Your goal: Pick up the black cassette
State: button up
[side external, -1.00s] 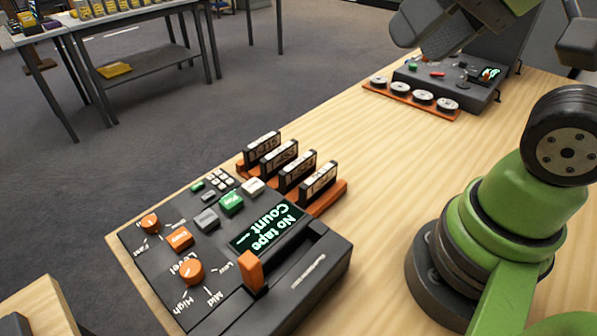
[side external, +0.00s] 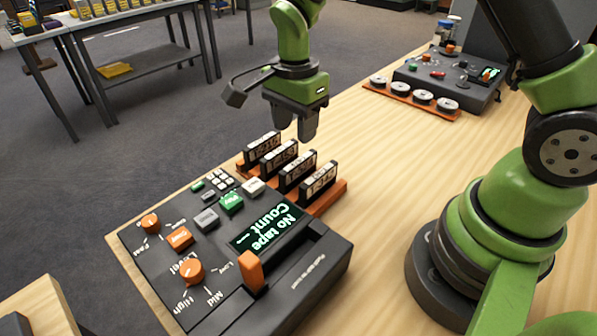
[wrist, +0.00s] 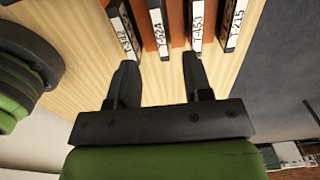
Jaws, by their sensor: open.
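Several black cassettes with white spine labels stand upright in a row in an orange rack (side external: 332,190). In the side view they include a rear one (side external: 262,144) and a front one (side external: 319,181). In the wrist view the labels seem to read T-524 (wrist: 158,28), T-453 (wrist: 197,22) and T-215 (wrist: 234,25), with one more (wrist: 123,30) at the left. All look black, so I cannot tell which is meant. My gripper (side external: 295,134) is open and empty just above the row, fingers pointing down. In the wrist view its fingertips (wrist: 160,62) straddle the T-524 line, apart from the cassettes.
Another console (side external: 450,75) and an orange tray of reels (side external: 385,90) stand at the back right. The wooden bench (side external: 390,150) between is clear.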

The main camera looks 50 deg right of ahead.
aim_at(298, 161)
notch_tip(298, 161, down, 4)
jog(key=shift+f, duration=0.15)
jog(key=f, duration=0.5)
jog(key=shift+d+f, duration=0.1)
jog(key=shift+d, duration=0.3)
jog(key=shift+c, duration=0.4)
grip_shut()
